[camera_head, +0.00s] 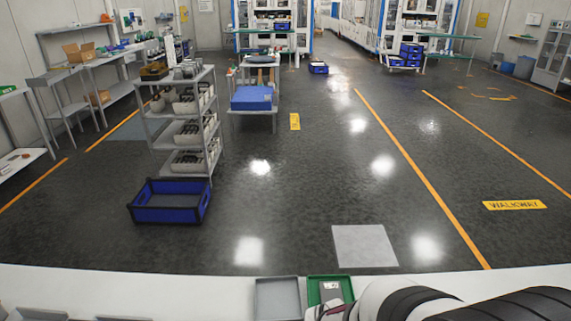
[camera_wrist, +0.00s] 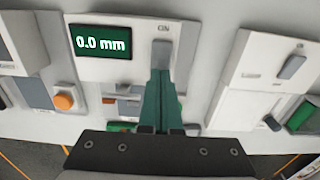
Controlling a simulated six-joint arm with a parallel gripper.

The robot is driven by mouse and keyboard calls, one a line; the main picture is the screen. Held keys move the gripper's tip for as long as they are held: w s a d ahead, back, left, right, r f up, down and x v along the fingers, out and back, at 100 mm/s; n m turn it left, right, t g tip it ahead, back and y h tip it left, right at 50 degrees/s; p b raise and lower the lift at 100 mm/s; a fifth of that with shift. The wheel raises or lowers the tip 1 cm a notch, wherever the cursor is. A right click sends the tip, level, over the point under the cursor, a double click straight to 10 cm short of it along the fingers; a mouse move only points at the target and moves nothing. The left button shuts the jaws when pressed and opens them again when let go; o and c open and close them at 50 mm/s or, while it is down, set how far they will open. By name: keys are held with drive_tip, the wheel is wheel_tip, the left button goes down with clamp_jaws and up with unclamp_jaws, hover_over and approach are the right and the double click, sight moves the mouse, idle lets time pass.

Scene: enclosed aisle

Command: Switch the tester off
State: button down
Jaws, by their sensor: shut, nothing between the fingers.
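The tester (camera_wrist: 103,67) is a pale panel in the wrist view with a lit dark green display (camera_wrist: 102,42) reading "0.0 mm". To the right of the display is a grey switch lever (camera_wrist: 161,52), with a small label above it that looks like "ON". My gripper (camera_wrist: 161,74) is shut and empty. Its green fingertips are at the lower end of the lever; I cannot tell whether they touch it. The fingers hide part of the panel below the switch. In the head view I cannot make out the tester or the fingertips.
In the wrist view, a pale device with a grey switch (camera_wrist: 292,67) and a green part (camera_wrist: 301,114) stands at right. An orange knob (camera_wrist: 64,101) is at left. In the head view, a grey tray (camera_head: 278,297) and a green tray (camera_head: 344,285) lie on the white bench.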

drive_tip(key=shift+f, duration=0.65)
drive_tip(key=shift+r, duration=3.55)
drive_tip(key=s+r+m+y, duration=0.1)
drive_tip(key=s+r+m, duration=0.4)
drive_tip(key=s, duration=0.5)
drive_tip(key=shift+s+d+r+m+y, duration=0.3)
drive_tip(key=shift+s+d+r+y, duration=0.15)
drive_tip(key=shift+r, duration=0.45)
